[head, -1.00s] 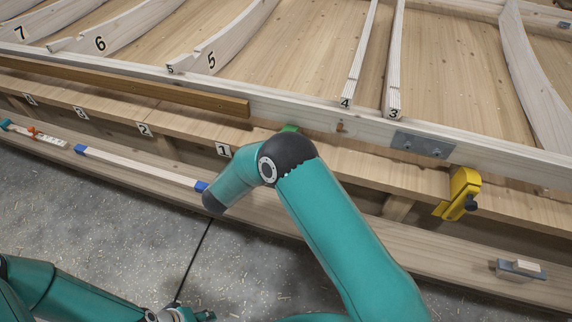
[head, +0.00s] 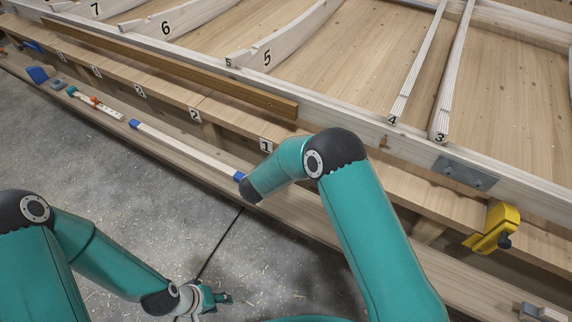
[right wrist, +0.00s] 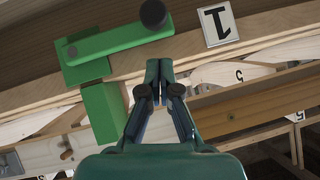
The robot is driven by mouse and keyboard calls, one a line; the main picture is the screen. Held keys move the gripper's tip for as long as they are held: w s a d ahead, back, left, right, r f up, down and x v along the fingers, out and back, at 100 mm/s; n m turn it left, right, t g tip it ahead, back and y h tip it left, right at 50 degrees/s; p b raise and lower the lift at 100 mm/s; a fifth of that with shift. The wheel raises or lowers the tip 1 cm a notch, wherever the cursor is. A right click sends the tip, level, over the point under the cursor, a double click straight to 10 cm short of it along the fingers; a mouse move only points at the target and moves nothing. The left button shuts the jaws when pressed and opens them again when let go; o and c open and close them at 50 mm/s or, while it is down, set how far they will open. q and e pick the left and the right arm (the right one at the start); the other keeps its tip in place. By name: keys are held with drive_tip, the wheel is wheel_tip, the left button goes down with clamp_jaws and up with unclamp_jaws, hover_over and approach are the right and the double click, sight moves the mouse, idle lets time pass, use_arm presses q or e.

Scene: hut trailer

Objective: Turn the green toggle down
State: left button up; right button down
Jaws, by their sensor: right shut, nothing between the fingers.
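The green toggle shows in the right wrist view as a green lever (right wrist: 118,38) with a black knob at its upper right end, on a green body (right wrist: 102,112) fixed at the wooden rail. In the head view my right arm hides it. My right gripper (right wrist: 160,70) is shut and empty, its tips below the lever and apart from it in the picture; in the head view it is hidden. My left gripper (head: 216,299) hangs over the grey floor, away from the toggle; its fingers are too small to tell.
A yellow clamp (head: 497,226) sits on the rail to the right. A number 1 tile (right wrist: 217,24) is beside the green lever. A blue-ended wooden strip (head: 184,149) and other tools lie on the lower ledge. Numbered ribs (head: 290,38) stand on the panel.

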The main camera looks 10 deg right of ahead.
drive_tip(key=v, duration=0.9)
drive_tip(key=shift+a+b, duration=0.3)
drive_tip(key=shift+a, duration=0.15)
drive_tip(key=shift+r, duration=0.15)
drive_tip(key=s+d+f+g+p, duration=0.1)
drive_tip(key=s+d+f, duration=0.15)
drive_tip(key=d, duration=0.35)
drive_tip(key=s+d+f+n+g, duration=0.1)
drive_tip(key=d+f, duration=0.3)
drive_tip(key=d, duration=0.1)
drive_tip(key=s+d+f+g+p, duration=0.1)
drive_tip(key=s+d+f, duration=0.15)
drive_tip(key=d, duration=0.35)
drive_tip(key=s+a+f+n+g+y, duration=0.2)
drive_tip(key=s+a, duration=0.4)
drive_tip(key=s, duration=0.4)
drive_tip(key=s+a+f+n+g+y, duration=0.2)
drive_tip(key=s+a+n+y, duration=0.3)
drive_tip(key=s, duration=0.6)
drive_tip(key=a+g+y, duration=0.1)
drive_tip(key=y, duration=0.1)
drive_tip(key=shift+s+f+y, duration=0.3)
